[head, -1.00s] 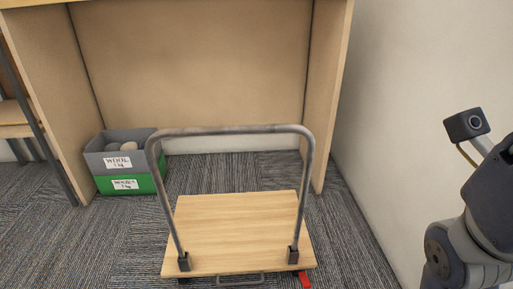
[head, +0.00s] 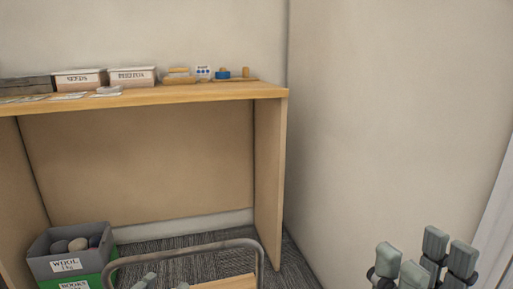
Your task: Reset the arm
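My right gripper (head: 424,262) stands at the lower right of the head view, in front of the bare wall. Its grey fingers point up and are spread apart, with nothing between them. The rest of the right arm is below the picture. Small grey tips, apparently of my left gripper (head: 165,283), just show at the bottom edge in front of the trolley. Too little of them shows to tell whether they are open or shut.
A wooden desk (head: 270,180) with labelled boxes (head: 132,77) on top stands at the left. Under it, a grey crate (head: 97,262) sits on a green one. A trolley's metal handle (head: 190,249) rises at the bottom. The wall (head: 390,130) bounds the right side.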

